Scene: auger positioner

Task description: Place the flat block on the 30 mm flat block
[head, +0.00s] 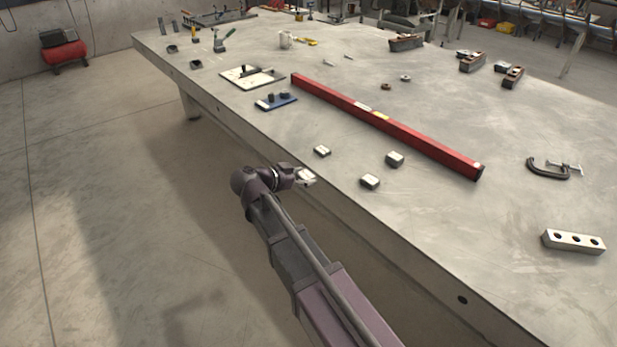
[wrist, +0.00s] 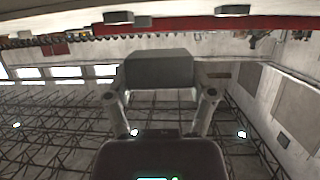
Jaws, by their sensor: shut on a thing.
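My gripper (head: 306,178) is at the table's near edge in the head view. In the wrist view my gripper (wrist: 160,95) is shut on a grey flat block (wrist: 158,69), held between its two fingers. Three small light-topped blocks rest on the table beyond it: a left block (head: 322,151), a front block (head: 370,181) and a back right block (head: 395,159). I cannot tell which one is the 30 mm flat block. Blocks also show at the top of the wrist view, which looks upside down.
A long red level (head: 385,124) lies across the table (head: 480,230) behind the blocks. A holed block (head: 573,242) and a C-clamp (head: 548,168) are at the right. The table between the front block and holed block is clear.

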